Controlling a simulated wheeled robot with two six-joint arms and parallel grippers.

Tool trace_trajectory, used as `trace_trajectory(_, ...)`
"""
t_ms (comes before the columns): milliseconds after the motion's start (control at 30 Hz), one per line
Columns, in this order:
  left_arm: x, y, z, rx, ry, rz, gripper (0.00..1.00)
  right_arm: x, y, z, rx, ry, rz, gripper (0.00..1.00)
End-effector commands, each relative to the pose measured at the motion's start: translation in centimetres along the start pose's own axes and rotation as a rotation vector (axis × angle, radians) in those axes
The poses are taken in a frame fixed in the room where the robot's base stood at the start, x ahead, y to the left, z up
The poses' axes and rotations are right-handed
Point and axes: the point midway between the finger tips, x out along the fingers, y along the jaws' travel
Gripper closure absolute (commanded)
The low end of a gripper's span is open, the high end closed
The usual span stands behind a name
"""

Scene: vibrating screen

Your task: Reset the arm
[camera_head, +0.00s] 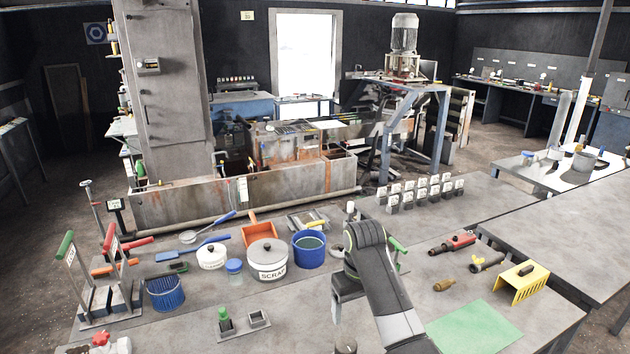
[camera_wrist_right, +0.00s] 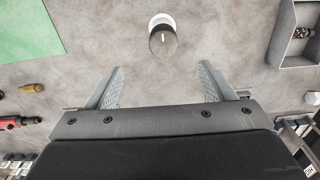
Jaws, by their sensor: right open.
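My right arm comes in from the bottom right of the head view and bends down near the front middle of the table. My right gripper (camera_wrist_right: 161,88) is open in the wrist view, with its two fingers wide apart and nothing between them. A dark cylinder with a white end (camera_wrist_right: 163,40) stands on the table beyond the fingertips, apart from them. In the head view the fingers are mostly hidden by the arm. My left gripper is not in view.
The table holds a SCRAP pot (camera_head: 267,262), a blue bucket (camera_head: 309,250), a blue basket (camera_head: 165,293), a lever stand (camera_head: 95,300), a yellow holder (camera_head: 529,284) and a green sheet (camera_head: 474,328). Several small weights (camera_head: 420,193) stand behind. The table's right part has bare patches.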

Motion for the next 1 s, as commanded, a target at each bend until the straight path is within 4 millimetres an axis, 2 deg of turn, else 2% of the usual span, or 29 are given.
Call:
trace_trajectory(33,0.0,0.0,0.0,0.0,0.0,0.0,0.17,1.7,0.6,1.2,0.021,0.004,-0.005,0.24)
trace_trajectory(200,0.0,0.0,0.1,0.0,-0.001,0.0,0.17,6.7,2.7,6.1,0.1,0.053,-0.007,0.24)
trace_trajectory(367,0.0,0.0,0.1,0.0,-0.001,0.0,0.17,10.4,4.3,11.7,0.174,0.101,0.008,0.24)
trace_trajectory(500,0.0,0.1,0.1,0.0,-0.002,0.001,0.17,12.7,5.3,17.2,0.235,0.135,0.031,0.24)
trace_trajectory(733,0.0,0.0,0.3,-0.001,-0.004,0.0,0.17,14.2,6.0,26.9,0.315,0.189,0.087,0.24)
trace_trajectory(900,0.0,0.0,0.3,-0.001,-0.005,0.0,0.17,13.5,5.8,33.5,0.358,0.224,0.135,0.24)
trace_trajectory(1000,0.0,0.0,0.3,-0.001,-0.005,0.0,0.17,12.7,5.6,36.3,0.371,0.24,0.157,0.24)
